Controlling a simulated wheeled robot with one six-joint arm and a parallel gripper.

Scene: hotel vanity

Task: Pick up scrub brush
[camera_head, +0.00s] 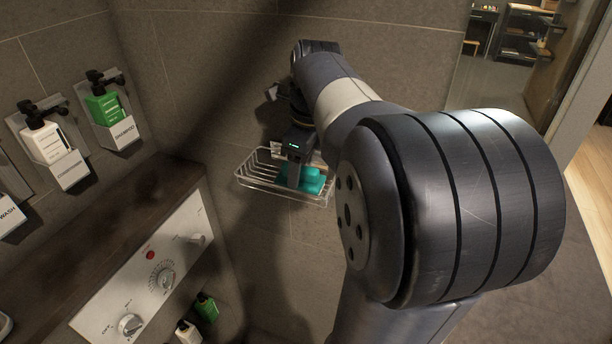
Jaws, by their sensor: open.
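A teal object (314,181), which looks like the scrub brush, lies in a wire basket (262,185) on the tiled wall. My gripper (293,178) is open and reaches down into the basket at the teal object. One finger shows in front of its left part. The other finger is hidden, so I cannot tell whether the fingers are around the brush or beside it. My arm covers the area right of the basket.
Wall dispensers hold a white bottle (43,139) and a green bottle (105,105) at the left. Small green (206,307) and white (188,332) bottles stand lower down. A doorway opens at the upper right.

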